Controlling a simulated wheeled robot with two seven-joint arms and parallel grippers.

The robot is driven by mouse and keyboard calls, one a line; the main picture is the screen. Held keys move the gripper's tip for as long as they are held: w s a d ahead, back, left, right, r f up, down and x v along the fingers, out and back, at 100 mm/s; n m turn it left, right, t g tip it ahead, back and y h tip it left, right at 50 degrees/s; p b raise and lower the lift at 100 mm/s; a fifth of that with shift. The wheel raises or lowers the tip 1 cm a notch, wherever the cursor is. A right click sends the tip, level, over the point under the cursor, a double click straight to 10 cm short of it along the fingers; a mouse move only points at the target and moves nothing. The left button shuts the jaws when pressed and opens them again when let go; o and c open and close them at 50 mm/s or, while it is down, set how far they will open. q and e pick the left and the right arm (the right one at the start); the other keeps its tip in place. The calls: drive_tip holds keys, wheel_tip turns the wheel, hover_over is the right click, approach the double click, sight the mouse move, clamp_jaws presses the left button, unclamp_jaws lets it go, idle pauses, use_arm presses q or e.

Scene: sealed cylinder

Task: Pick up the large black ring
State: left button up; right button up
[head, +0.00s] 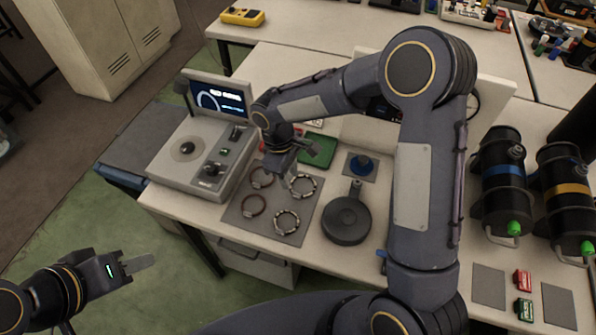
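Several rings lie on a grey mat (238,217) on the bench. A dark ring (262,187) is at the back left, partly close to my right gripper, and a brown-black ring (253,214) is at the front left. Two rings with light and dark segments lie at the right: one at the back (311,193) and one at the front (287,231). I cannot tell which is the large black one. My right gripper (291,183) points down over the back of the mat, between the back rings; its finger gap is unclear. My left gripper (140,264) is off the bench, seen side-on.
A grey machine (184,150) with a screen (218,100) stands left of the mat. A dark round lidded part (346,222) and a blue knob (361,164) are to its right. A green tray (318,151) lies behind. Black cylinders (502,180) stand far right.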

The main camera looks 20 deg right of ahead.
sight(297, 194)
drive_tip(key=f, duration=0.2)
drive_tip(key=d+f+p, duration=0.1)
drive_tip(key=f, duration=0.3)
drive_tip(key=shift+s+d+f+p, duration=0.15)
drive_tip(key=shift+s+d+p, duration=0.15)
drive_tip(key=shift+p, duration=0.05)
drive_tip(key=shift+f, duration=0.6)
clamp_jaws()
